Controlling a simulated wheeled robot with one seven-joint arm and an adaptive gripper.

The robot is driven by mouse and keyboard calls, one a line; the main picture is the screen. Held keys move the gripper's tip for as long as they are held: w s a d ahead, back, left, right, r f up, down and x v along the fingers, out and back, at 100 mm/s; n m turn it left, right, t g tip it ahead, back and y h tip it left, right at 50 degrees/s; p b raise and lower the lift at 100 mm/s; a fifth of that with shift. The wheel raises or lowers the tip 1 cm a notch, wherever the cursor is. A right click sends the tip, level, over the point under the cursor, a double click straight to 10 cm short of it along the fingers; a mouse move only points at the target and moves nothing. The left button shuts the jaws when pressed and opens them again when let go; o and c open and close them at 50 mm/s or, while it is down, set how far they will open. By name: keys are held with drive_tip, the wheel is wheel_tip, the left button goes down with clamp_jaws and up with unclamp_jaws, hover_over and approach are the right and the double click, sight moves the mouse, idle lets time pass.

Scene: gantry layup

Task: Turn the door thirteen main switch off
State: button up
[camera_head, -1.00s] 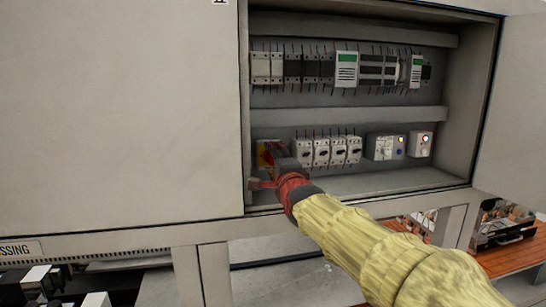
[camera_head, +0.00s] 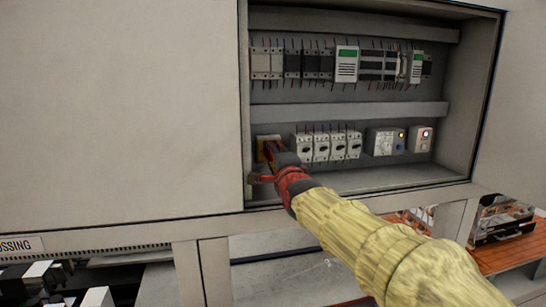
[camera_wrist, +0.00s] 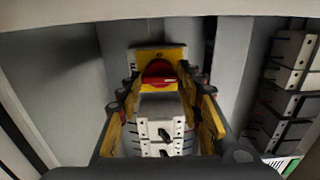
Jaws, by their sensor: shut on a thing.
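The main switch is a red rotary handle (camera_wrist: 158,72) on a yellow plate (camera_wrist: 172,53), ahead of the wrist camera. In the head view the yellow plate (camera_head: 261,156) shows at the lower left of the open cabinet, mostly hidden by my gripper. My gripper (camera_head: 270,152) reaches into the cabinet there. In the wrist view its yellow and black fingers (camera_wrist: 160,82) stand on both sides of the red handle and are shut on it. The exact contact is partly hidden, and I cannot read the switch's marking. A pale block with dark knobs (camera_wrist: 160,125) shows between the fingers.
A row of white breakers (camera_head: 328,146) stands just right of my gripper. More modules (camera_head: 345,66) fill the upper rail. The cabinet's left front panel (camera_head: 120,110) and bottom edge (camera_head: 350,196) border the opening.

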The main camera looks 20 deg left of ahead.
drive_tip(key=shift+c, duration=1.3)
drive_tip(key=shift+f+n, duration=0.1)
drive_tip(key=shift+n, duration=0.2)
drive_tip(key=n+b, duration=0.1)
drive_tip(key=n, duration=1.6)
drive_tip(key=shift+n, duration=0.4)
drive_tip(key=o, duration=1.2)
drive_tip(key=shift+c, duration=0.2)
